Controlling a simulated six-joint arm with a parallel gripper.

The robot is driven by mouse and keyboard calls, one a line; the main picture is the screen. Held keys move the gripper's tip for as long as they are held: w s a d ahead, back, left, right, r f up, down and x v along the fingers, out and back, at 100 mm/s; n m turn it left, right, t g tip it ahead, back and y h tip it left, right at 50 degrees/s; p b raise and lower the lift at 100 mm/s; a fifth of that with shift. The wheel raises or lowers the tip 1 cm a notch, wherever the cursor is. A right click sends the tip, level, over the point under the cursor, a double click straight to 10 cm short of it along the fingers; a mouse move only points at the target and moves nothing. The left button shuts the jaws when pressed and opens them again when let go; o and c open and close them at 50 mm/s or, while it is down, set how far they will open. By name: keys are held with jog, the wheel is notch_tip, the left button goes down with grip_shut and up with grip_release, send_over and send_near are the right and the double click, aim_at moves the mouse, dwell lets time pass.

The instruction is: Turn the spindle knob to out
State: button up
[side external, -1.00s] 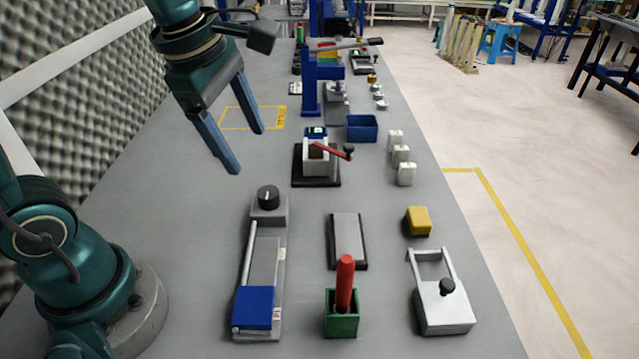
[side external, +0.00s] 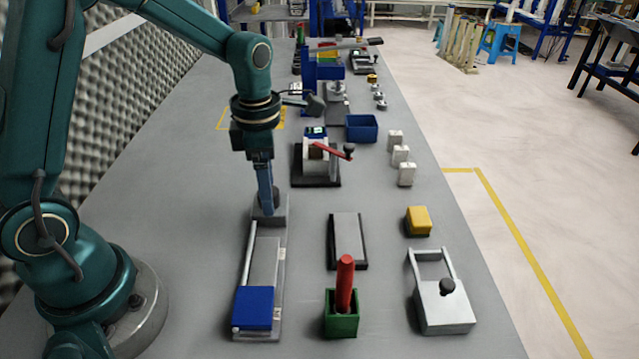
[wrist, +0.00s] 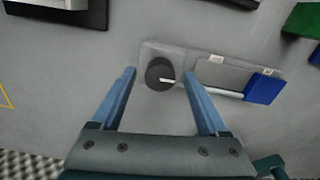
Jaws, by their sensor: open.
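The spindle knob (wrist: 160,74) is a round black knob with a white pointer line, on a grey block (wrist: 151,50) at the end of a slide fixture. In the wrist view its pointer lies toward the right. My gripper (wrist: 158,78) is open, with one blue finger on each side of the knob and apparent gaps between. In the side view my gripper (side external: 268,212) points straight down at the knob's block, and its fingers hide most of the knob. I cannot tell whether the fingertips are level with the knob.
The slide fixture with a blue block (side external: 253,308) adjoins the knob's block. A dark-based clamp with a red lever (side external: 331,151) stands behind to the right. A grey plate (side external: 346,240) and green holder with a red handle (side external: 342,318) lie right. The table left of the knob is clear.

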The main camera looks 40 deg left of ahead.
jog(key=shift+f, duration=0.15)
grip_shut()
jog(key=shift+m, duration=0.3)
